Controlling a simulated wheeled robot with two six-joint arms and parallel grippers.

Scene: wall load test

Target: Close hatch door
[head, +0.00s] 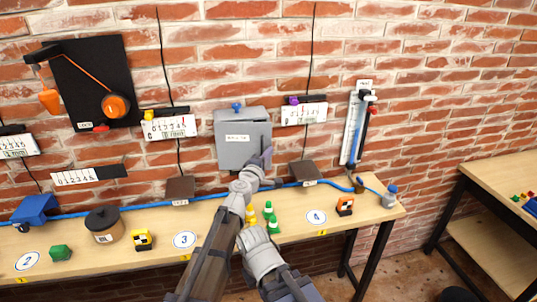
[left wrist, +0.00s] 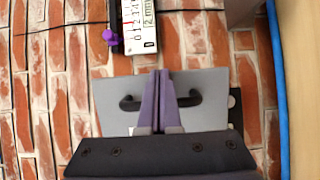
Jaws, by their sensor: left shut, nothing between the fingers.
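The grey hatch box (head: 228,121) is mounted on the brick wall, with a label on its front and a blue knob (head: 236,106) on top. My left gripper (head: 265,158) is at the lower right of its front, shut and empty. In the left wrist view, the shut fingers (left wrist: 164,75) point at a grey panel (left wrist: 112,92) with a black handle (left wrist: 190,99). They cover the handle's middle; whether they touch it is unclear. A dark strip (left wrist: 236,112) shows beside the panel; I cannot tell if the door is fully shut.
Scales (head: 303,114) flank the hatch. Another table (head: 480,170) stands at the right.

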